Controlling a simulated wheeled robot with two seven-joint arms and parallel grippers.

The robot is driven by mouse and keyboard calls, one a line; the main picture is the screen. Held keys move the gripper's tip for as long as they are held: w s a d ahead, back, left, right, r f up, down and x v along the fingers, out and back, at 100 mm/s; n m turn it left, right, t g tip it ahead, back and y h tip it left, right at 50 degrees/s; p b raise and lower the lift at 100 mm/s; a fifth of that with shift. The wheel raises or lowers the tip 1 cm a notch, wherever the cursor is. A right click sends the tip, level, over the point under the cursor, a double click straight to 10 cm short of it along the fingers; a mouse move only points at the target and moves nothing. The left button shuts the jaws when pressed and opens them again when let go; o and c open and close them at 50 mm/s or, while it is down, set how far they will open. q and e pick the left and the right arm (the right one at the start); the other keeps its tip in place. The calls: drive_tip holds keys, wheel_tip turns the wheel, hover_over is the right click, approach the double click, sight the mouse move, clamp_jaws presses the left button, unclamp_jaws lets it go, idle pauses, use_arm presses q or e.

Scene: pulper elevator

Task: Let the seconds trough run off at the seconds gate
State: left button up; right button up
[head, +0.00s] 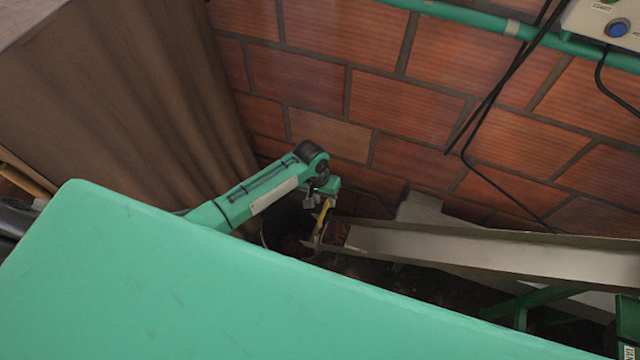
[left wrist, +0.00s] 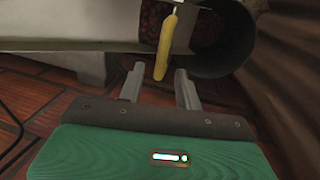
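The seconds trough (head: 480,250) is a long grey metal channel running from the right to the middle of the head view; its side also shows in the left wrist view (left wrist: 60,45). Dark red fruit (head: 334,233) lies at its left end. The gate's yellow handle (head: 324,214) stands at that end. In the left wrist view the handle (left wrist: 165,48) hangs with its tip between the fingers. My left gripper (left wrist: 160,70) is open around the handle's tip, with gaps on both sides. It also shows at the trough end (head: 323,192). My right gripper is not visible.
A dark round container (left wrist: 235,48) stands under the trough end, with dark red fruit (left wrist: 205,25) showing near its mouth. A brick wall (head: 400,110) is behind, with hanging cables and a control box (head: 605,22). A brown curtain-like sheet (head: 130,100) is at left.

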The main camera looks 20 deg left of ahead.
use_arm(q)
wheel_tip(320, 180, up, 12)
drive_tip(key=a+b, duration=0.1)
drive_tip(key=a, duration=0.1)
drive_tip(key=shift+a, duration=0.2)
drive_tip(key=shift+r, duration=0.1)
drive_tip(key=s+a+f+n, duration=0.1)
drive_tip(key=s+a+f, duration=0.15)
drive_tip(key=f, duration=1.45)
drive_tip(key=s+a+f+t+y, duration=0.1)
drive_tip(key=s+a+f, duration=0.1)
drive_tip(key=s+f, duration=0.45)
drive_tip(key=s+a+f, duration=0.3)
drive_tip(key=s+f, duration=0.1)
drive_tip(key=f, duration=0.5)
drive_tip(key=s+f+m, duration=0.1)
drive_tip(key=s+f, duration=0.3)
drive_tip(key=s, duration=0.6)
drive_tip(key=s+f+m, duration=0.1)
drive_tip(key=s+f, duration=0.4)
drive_tip(key=s, duration=0.5)
drive_tip(key=s+a+f+m+y, duration=0.1)
drive_tip(key=s+f, duration=0.3)
drive_tip(key=s, duration=0.7)
drive_tip(key=shift+f, duration=0.4)
